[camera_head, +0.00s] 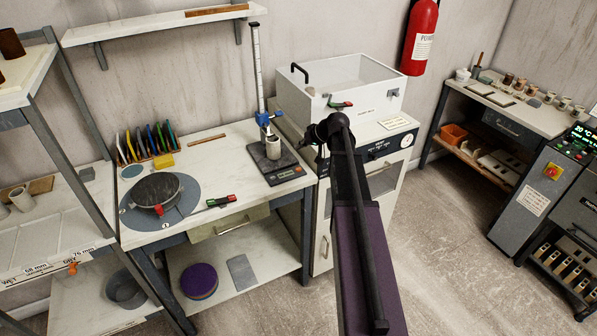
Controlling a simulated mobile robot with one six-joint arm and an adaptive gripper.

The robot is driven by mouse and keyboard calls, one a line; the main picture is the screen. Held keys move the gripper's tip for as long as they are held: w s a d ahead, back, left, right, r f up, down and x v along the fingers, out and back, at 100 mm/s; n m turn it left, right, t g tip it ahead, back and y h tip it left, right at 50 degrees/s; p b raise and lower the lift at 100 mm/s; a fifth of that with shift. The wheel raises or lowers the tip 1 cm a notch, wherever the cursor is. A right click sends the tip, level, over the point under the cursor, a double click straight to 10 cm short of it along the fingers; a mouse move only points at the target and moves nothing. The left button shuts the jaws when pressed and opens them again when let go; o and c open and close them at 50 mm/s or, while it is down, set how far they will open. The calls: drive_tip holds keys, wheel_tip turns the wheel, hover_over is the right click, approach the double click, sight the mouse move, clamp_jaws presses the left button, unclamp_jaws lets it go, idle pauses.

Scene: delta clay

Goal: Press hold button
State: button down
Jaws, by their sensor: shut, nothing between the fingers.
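My gripper (310,133) is dark and shut, with nothing in it. It is at the end of my arm, in front of the white cabinet with the clear-lidded box. It appears just right of the dark digital scale (288,174), apart from it as far as this one view shows. The scale has a small lit display on its front edge. A grey cup (273,148) stands on it, under a blue clamp on an upright ruled post (257,70). No button marked hold can be read at this size. My arm hides part of the cabinet front and its panel (388,148).
A clear-lidded white box (335,95) tops the cabinet behind my gripper. A shelf rack (50,180) stands far left. Floor (450,260) is clear at right.

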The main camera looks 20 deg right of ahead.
drive_tip(key=b, duration=0.7)
approach(294, 170)
drive_tip(key=shift+w+a+f, duration=0.45)
drive_tip(key=shift+w+f, duration=0.05)
drive_tip(key=shift+w, duration=0.25)
drive_tip(key=shift+w+a+f, duration=0.45)
drive_tip(key=shift+w+f, duration=0.05)
drive_tip(key=shift+w, duration=0.25)
drive_tip(key=shift+w+a+f, duration=0.45)
drive_tip(key=shift+w+f, duration=0.05)
drive_tip(key=shift+w, duration=0.2)
drive_tip(key=shift+f, duration=0.2)
drive_tip(key=shift+f+b, duration=0.1)
drive_tip(key=shift+b, duration=0.25)
drive_tip(key=shift+f, duration=0.1)
drive_tip(key=shift+s+f+b, duration=0.35)
drive_tip(key=shift+f+b, duration=0.05)
drive_tip(key=shift+b, duration=0.4)
idle(0.4)
idle(0.3)
drive_tip(key=shift+w+d+r+p, duration=0.35)
drive_tip(key=shift+w+r+p, duration=0.2)
drive_tip(key=shift+w+p, duration=0.2)
drive_tip(key=shift+r, duration=0.1)
